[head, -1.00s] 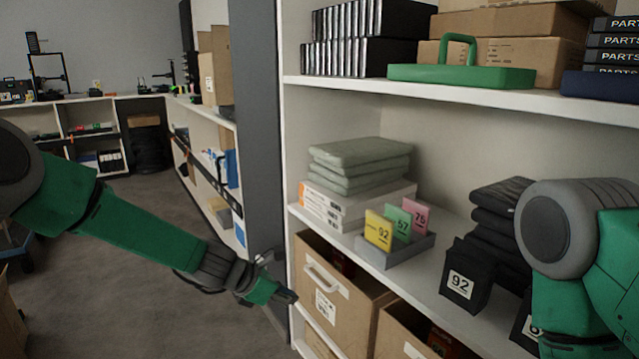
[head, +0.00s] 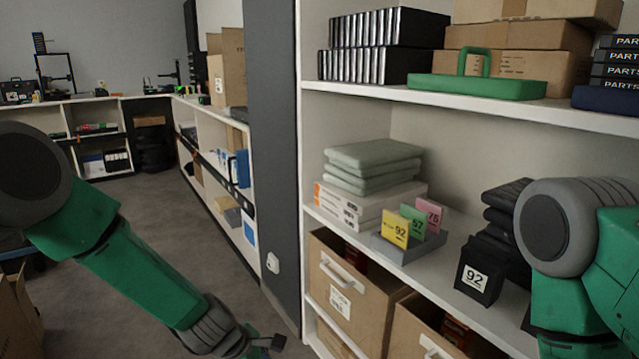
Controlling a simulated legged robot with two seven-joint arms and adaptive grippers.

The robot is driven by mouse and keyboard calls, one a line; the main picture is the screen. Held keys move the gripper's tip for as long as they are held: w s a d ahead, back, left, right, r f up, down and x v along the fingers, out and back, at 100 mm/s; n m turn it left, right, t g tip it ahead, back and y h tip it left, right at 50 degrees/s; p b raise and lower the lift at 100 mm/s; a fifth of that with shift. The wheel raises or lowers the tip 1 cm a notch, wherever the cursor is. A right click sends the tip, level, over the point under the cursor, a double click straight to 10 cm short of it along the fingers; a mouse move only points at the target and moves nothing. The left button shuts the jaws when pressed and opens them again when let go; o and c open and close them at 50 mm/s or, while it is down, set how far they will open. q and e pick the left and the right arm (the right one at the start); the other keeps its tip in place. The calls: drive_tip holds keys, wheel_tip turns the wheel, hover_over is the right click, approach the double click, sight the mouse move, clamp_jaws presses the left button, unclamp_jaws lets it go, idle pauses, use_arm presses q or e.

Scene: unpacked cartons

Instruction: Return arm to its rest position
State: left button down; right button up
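My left arm (head: 150,275) is green with dark joints and reaches down from the left edge across the floor area. My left gripper (head: 268,345) is at the bottom edge, left of the shelf unit, and is partly cut off. It is apart from the shelf, and its fingers are too small and cropped to tell whether they are open. My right arm (head: 575,260) is at the right edge, in front of the shelf. Its gripper is out of the picture.
Another carton (head: 18,310) stands at the lower left.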

use_arm(q)
drive_tip(key=s+a+f+m+g+y+p, duration=0.1)
drive_tip(key=s+a+m, duration=0.2)
drive_tip(key=s, duration=0.3)
drive_tip(key=s+a+f+m+y+p, duration=0.2)
drive_tip(key=s+a+m, duration=0.2)
drive_tip(key=s, duration=0.2)
drive_tip(key=s+a+f+m+g+y+p, duration=0.1)
drive_tip(key=s+a+m, duration=0.2)
drive_tip(key=s, duration=0.4)
use_arm(e)
wheel_tip(320, 180, up, 7)
drive_tip(key=p, duration=0.3)
drive_tip(key=shift+r, duration=0.15)
drive_tip(key=shift+d, duration=0.35)
drive_tip(key=shift+c, duration=0.7)
use_arm(q)
drive_tip(key=s+a+r+m, duration=0.2)
drive_tip(key=s+a+m, duration=0.1)
drive_tip(key=s+m, duration=0.2)
drive_tip(key=s+a+r+m, duration=0.2)
drive_tip(key=s+a+m, duration=0.2)
drive_tip(key=s, duration=0.5)
drive_tip(key=shift+s+r+m+g+y, duration=0.15)
drive_tip(key=shift+r+m+g+y, duration=0.15)
drive_tip(key=shift+m, duration=0.3)
use_arm(e)
drive_tip(key=shift+s, duration=0.15)
